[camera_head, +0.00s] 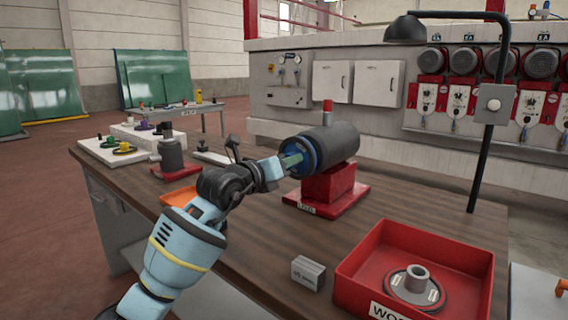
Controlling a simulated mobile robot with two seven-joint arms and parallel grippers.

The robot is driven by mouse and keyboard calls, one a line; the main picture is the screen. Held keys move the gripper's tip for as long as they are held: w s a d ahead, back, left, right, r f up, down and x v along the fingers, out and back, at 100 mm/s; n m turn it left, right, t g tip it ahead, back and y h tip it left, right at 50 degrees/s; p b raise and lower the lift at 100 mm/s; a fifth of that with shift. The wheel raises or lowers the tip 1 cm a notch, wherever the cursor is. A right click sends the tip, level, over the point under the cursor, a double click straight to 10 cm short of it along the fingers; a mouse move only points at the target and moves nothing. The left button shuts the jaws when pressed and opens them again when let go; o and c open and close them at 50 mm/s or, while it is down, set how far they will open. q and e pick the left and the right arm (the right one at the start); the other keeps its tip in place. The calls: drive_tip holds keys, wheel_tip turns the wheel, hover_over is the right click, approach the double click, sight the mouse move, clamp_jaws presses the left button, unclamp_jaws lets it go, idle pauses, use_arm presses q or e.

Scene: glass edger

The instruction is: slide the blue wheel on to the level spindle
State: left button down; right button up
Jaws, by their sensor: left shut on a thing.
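The blue wheel (300,154) stands on edge at the left end of the dark cylindrical head (340,143), which lies level on a red block and base plate (332,193). My left gripper (283,165) reaches in from the lower left and is shut on the blue wheel at its near-left side. The wheel appears close to the head's end face. The spindle itself is hidden behind the wheel and gripper, so I cannot tell how far the wheel is on it. My right gripper is not in view.
A red tray (447,249) at the front right holds a grey wheel with a hub (414,287). A small grey block (308,272) stands beside it. A black lamp post (487,150) rises behind. A dark upright stand (171,152) and a white board with coloured wheels (110,152) are at the left.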

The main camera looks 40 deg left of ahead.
use_arm(q)
drive_tip(key=shift+w+d+r, duration=0.1)
drive_tip(key=shift+w+r, duration=0.05)
drive_tip(key=shift+w, duration=0.8)
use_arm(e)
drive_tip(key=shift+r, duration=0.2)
use_arm(q)
drive_tip(key=c, duration=0.9)
unclamp_jaws()
drive_tip(key=shift+c, duration=0.2)
drive_tip(key=shift+o, duration=0.5)
drive_tip(key=shift+s, duration=0.15)
drive_tip(key=s, duration=0.7)
drive_tip(key=shift+s+a, duration=0.25)
drive_tip(key=shift+a, duration=0.05)
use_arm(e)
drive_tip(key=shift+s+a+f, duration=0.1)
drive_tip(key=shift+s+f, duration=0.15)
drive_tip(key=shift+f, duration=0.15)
